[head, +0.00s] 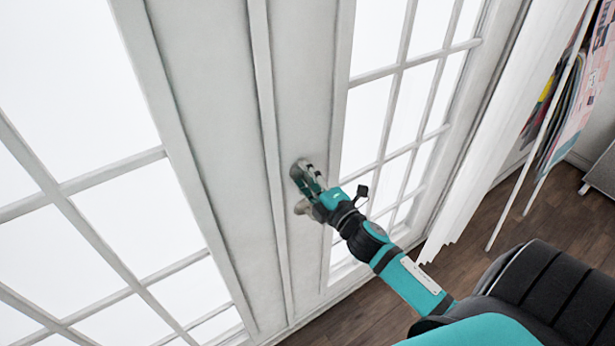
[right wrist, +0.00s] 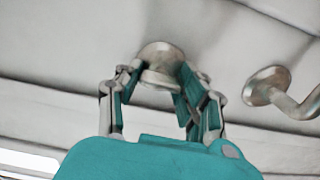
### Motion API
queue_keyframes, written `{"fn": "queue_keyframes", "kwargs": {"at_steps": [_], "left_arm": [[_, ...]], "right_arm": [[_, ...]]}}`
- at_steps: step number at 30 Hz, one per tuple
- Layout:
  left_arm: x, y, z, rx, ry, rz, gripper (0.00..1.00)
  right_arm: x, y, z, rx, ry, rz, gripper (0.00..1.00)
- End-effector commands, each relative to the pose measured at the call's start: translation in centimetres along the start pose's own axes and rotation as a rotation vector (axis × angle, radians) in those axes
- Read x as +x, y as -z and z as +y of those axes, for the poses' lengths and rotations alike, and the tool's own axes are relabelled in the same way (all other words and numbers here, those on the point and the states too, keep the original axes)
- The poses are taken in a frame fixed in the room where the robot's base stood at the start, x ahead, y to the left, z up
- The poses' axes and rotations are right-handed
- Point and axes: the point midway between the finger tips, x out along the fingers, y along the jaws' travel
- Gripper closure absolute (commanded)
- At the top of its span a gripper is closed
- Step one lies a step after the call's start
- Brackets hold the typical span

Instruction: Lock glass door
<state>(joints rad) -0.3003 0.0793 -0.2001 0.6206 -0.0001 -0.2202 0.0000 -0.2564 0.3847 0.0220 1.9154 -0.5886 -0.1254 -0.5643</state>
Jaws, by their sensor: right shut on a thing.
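The white glass door (head: 305,110) fills the middle of the head view, with paned glass to either side of its solid stile. My right gripper (head: 308,178) reaches the stile from the lower right. In the right wrist view, its fingers (right wrist: 160,82) stand on either side of a round metal lock knob (right wrist: 160,58) and are shut on it. The fingers partly hide the knob, and its turned angle cannot be told. A metal lever handle (right wrist: 268,88) sits beside it, apart from the fingers. My left gripper is not in view.
White vertical blinds (head: 500,130) hang to the right of the door. Colourful hanging sheets (head: 575,100) are beyond them.

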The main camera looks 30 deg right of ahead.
Motion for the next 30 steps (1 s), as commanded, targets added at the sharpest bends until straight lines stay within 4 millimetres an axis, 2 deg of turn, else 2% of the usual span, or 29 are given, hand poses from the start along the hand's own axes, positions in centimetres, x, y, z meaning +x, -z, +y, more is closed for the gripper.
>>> {"fn": "queue_keyframes", "kwargs": {"at_steps": [20,21,26,30], "left_arm": [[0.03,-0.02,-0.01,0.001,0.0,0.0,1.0],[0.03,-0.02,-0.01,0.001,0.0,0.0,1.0],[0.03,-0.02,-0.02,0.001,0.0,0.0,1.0],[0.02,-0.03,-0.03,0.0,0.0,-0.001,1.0]], "right_arm": [[-0.03,0.02,-0.13,-0.061,0.002,0.0,0.93],[-0.03,0.02,-0.13,-0.061,0.002,0.0,0.57],[-0.02,0.02,-0.1,-0.06,0.002,0.0,0.37],[-0.01,0.01,-0.07,-0.059,0.001,0.0,0.37]]}}
